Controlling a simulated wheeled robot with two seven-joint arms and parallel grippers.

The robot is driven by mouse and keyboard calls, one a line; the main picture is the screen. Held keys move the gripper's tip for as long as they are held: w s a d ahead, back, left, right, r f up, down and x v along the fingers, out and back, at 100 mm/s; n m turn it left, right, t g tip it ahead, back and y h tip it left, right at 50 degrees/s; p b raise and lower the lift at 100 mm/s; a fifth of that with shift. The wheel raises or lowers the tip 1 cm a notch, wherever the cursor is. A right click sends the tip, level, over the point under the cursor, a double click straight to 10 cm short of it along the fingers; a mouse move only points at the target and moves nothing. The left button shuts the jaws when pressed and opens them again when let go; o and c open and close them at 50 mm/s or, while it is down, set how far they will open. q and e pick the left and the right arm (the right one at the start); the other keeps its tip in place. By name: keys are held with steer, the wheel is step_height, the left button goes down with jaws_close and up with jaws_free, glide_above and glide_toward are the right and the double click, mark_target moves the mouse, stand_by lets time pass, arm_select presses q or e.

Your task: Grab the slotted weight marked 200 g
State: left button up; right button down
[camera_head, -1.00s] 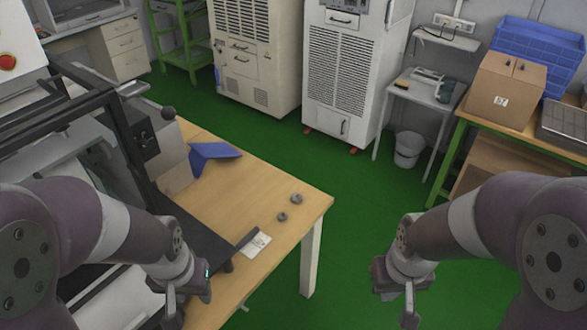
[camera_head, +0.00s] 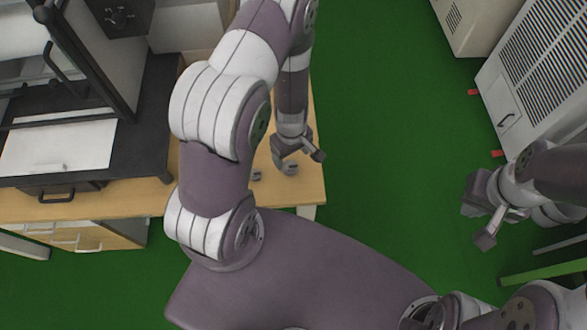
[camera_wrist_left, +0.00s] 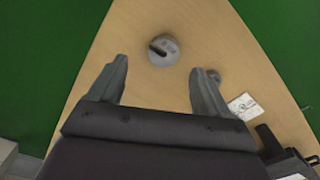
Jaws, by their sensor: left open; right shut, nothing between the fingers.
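A larger grey slotted weight (camera_wrist_left: 163,50) lies on the wooden table, just ahead of and between the fingers of my left gripper (camera_wrist_left: 158,68) in the left wrist view. Its marking is too small to read. A smaller grey weight (camera_wrist_left: 214,76) lies to the right, partly behind the right finger. In the head view, my left gripper (camera_head: 298,158) is open above the table's right end, over the larger weight (camera_head: 290,168). The smaller weight (camera_head: 256,175) shows beside my arm. My right gripper (camera_head: 478,222) is shut and empty, over the green floor.
A white paper label (camera_wrist_left: 243,106) lies on the table in the left wrist view. Black-framed equipment (camera_head: 150,130) stands on the table's left part. A white cabinet (camera_head: 530,90) stands at the upper right. Green floor is clear beyond the table's right edge.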

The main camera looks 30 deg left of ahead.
mark_target(290, 164)
arm_select(q)
steer(key=f, duration=0.1)
steer(key=f+b, duration=0.1)
steer(key=f, duration=0.3)
steer(key=shift+s+a+f+b, duration=0.2)
steer(key=shift+s+a+b, duration=0.1)
steer(key=shift+b, duration=0.1)
steer(key=shift+w+d+f, duration=0.1)
steer(key=shift+w+d, duration=0.05)
arm_select(e)
steer(key=shift+s+a+f, duration=0.1)
steer(key=shift+a+f, duration=0.1)
steer(key=shift+f, duration=0.25)
steer(key=shift+s+a+f, duration=0.1)
steer(key=shift+a+f, duration=0.1)
steer(key=shift+f, duration=0.25)
arm_select(q)
steer(key=c, duration=1)
steer(key=shift+c, duration=1.3)
arm_select(e)
steer(key=shift+r, duration=0.1)
